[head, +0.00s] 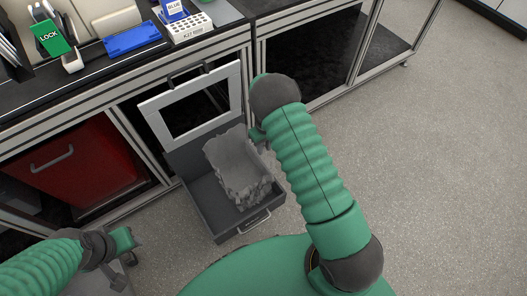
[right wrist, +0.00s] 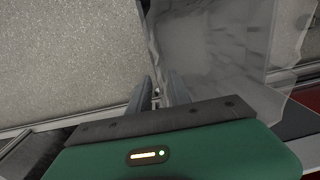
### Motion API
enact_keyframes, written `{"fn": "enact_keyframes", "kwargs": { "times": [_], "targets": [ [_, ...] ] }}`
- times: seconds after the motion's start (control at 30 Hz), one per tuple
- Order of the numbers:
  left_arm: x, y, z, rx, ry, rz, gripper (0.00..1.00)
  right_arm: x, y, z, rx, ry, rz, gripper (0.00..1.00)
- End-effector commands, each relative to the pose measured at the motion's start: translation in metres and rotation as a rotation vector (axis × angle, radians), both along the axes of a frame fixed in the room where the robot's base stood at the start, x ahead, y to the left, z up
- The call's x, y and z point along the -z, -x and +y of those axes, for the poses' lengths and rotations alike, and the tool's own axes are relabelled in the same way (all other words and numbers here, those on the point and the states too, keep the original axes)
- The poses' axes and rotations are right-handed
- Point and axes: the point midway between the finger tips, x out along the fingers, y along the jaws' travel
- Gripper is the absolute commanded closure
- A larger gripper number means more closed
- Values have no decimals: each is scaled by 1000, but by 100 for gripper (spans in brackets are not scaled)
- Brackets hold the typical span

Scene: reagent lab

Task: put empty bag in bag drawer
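The empty bag (head: 232,165), grey and translucent, hangs tilted over the open dark grey drawer (head: 212,217), its lower end within the drawer's outline. Whether it touches the drawer floor is unclear. My right gripper (head: 259,134) is at the bag's upper right edge, mostly hidden by my arm. In the right wrist view, the fingers (right wrist: 158,82) close around the edge of the see-through bag (right wrist: 215,50). My left gripper (head: 126,268) is at the lower left, away from the bag, with its fingers apart and empty.
A pale frame with a window (head: 160,99) stands upright behind the drawer. A red drawer (head: 75,165) is under the bench at left. The bench top holds a LOCK box (head: 50,38), a blue tray (head: 132,38) and a white rack (head: 188,28). The floor at right is clear.

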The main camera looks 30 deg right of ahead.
Motion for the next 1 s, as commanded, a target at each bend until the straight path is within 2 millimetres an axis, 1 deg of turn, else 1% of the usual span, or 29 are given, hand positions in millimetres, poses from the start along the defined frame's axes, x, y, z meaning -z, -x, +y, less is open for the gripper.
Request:
{"fn": "enact_keyframes", "kwargs": {
  "times": [0.03,0.1,0.2,0.27,0.37,0.43,0.47,0.5,0.57,0.6,0.7,0.8,0.83,0.9,1.0],
  "targets": [
    [-11,0,0,0,0,0,56,-19,-1,-1,1,0,-3,76],
    [-16,0,0,0,0,0,56,-33,-1,-2,1,1,-2,76],
    [-20,0,0,0,0,0,56,-45,0,-2,1,0,0,76],
    [-21,0,0,0,0,0,56,-50,0,-2,1,0,0,76],
    [-21,0,0,0,0,0,56,-69,4,5,15,1,-12,76],
    [-20,0,0,0,0,0,56,-96,15,19,35,1,-33,76],
    [-20,0,0,0,0,0,56,-111,23,27,44,0,-44,76],
    [-20,0,0,0,0,0,56,-131,36,39,56,2,-62,76],
    [-20,0,0,0,0,0,56,-160,59,58,65,4,-93,76],
    [-20,0,0,0,0,0,56,-177,77,70,65,8,-115,76],
    [-20,0,0,0,0,0,56,-206,120,93,55,19,-169,76],
    [-20,0,0,0,0,0,56,-220,153,105,45,31,-209,76],
    [-20,0,0,0,0,0,56,-221,159,107,41,33,-218,76],
    [-20,0,0,0,0,0,56,-223,170,109,38,37,-228,76],
    [-20,0,0,0,0,0,56,-224,173,110,39,39,-231,76]
  ]
}}
